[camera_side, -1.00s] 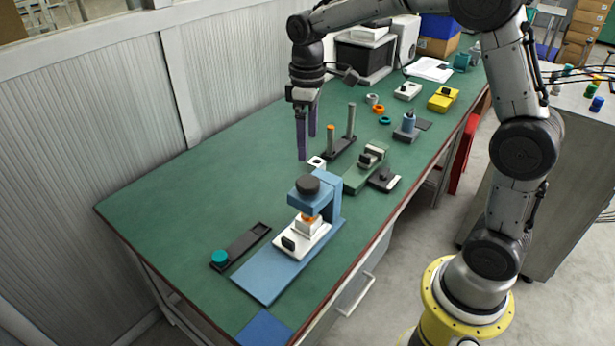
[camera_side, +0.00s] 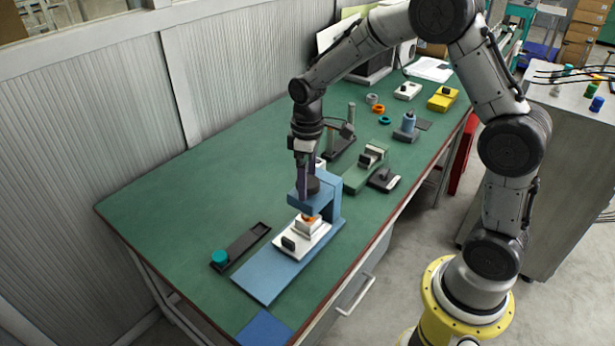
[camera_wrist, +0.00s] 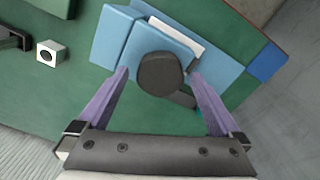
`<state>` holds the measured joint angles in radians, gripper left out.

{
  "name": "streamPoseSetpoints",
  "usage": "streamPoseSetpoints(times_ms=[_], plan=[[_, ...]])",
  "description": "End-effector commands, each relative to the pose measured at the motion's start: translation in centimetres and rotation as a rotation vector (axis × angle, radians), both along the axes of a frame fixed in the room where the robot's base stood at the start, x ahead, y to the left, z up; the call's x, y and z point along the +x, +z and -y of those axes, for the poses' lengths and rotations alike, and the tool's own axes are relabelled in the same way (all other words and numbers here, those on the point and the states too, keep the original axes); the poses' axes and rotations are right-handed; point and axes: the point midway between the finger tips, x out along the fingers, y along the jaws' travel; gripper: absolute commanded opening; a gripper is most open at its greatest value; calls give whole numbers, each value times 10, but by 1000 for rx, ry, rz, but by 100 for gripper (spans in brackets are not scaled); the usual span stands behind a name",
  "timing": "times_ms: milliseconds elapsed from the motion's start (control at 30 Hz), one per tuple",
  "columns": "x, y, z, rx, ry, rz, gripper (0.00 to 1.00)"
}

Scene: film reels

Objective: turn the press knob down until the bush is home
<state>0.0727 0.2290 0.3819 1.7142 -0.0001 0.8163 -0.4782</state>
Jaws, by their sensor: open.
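The blue press (camera_side: 327,205) stands on the green bench with its dark round knob (camera_side: 313,186) on top. Under its arm sits a pale block on a white plate (camera_side: 305,238), with an orange bush (camera_side: 310,218) showing between block and press arm. My gripper (camera_side: 305,190) points down at the knob, its purple fingers partly merging with it in the side view. In the wrist view the knob (camera_wrist: 161,74) lies between the tips of my open gripper (camera_wrist: 158,72), with a gap on both sides. The bush is hidden there.
A dark tray with a teal disc (camera_side: 219,256) lies left of the press. A white block with a hole (camera_wrist: 50,53) stands behind it. A two-post stand (camera_side: 340,140) and a green fixture (camera_side: 366,170) are farther back. The bench's left part is clear.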

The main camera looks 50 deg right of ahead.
Motion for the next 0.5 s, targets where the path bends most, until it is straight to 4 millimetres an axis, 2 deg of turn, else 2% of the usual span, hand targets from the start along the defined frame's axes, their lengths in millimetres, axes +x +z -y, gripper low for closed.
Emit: streamPoseSetpoints(times_ms=[33,67,500], plan=[[0,0,0,0,0,0,98],[0,0,0,0,0,0,93],[0,0,0,0,0,0,15]])
